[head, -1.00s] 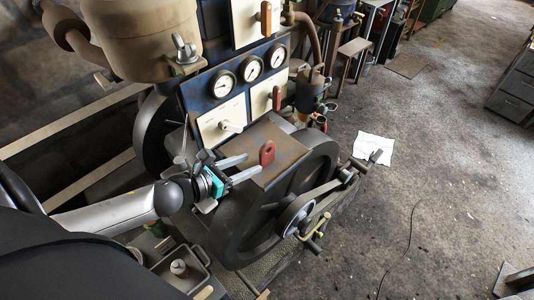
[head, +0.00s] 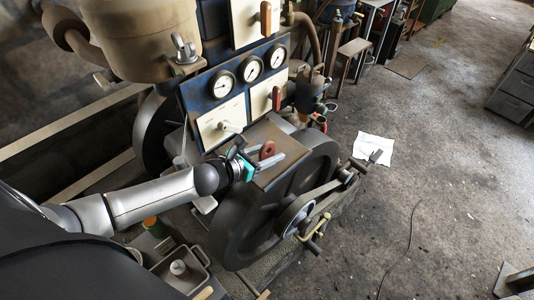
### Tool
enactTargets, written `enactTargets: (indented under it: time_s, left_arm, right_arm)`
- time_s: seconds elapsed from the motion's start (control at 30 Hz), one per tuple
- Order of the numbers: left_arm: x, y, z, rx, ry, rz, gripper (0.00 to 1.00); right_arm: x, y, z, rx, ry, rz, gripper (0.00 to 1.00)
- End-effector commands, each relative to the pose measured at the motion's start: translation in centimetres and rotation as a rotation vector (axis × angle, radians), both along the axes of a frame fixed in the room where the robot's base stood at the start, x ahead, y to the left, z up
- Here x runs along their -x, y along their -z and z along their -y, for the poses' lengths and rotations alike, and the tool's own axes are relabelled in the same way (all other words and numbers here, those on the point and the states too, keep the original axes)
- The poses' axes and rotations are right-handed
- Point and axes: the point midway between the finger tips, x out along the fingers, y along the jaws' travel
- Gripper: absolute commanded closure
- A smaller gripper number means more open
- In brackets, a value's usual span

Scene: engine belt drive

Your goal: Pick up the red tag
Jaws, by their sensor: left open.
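The red tag (head: 267,149) stands upright on the brown flat top of the engine block (head: 279,135), in the head view. It has a small hole. My left gripper (head: 271,158) is open, its two fingers reaching in from the left with the tag between them. I cannot tell whether either finger touches the tag. The near finger hides the tag's lower part. My right gripper is not in view.
A panel with three gauges (head: 249,70) and a lever with a red handle (head: 276,98) rise behind the block. A large dark flywheel (head: 313,165) and crank stand at its right. Open floor with a white paper (head: 372,149) lies further right.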

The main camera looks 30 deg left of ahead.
Motion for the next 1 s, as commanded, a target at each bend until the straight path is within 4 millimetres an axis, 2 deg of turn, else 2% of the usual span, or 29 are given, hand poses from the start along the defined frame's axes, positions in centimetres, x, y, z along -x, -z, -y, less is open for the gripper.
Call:
enactTargets:
  time_s: [0.2,0.53,0.93,1.0]
  left_arm:
    - [-2.0,0.7,0.7,0.001,0.0,0.0,0.53]
    - [-2.3,0.9,0.8,-0.001,0.001,0.0,0.53]
    - [-2.3,0.9,0.8,0.0,0.001,0.0,0.96]
    - [-2.3,0.9,0.8,0.0,0.0,0.0,1.0]
  right_arm:
    - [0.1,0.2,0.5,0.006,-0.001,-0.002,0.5]
    - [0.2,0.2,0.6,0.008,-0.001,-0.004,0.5]
    - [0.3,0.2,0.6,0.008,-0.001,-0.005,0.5]
    - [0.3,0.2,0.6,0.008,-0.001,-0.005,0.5]
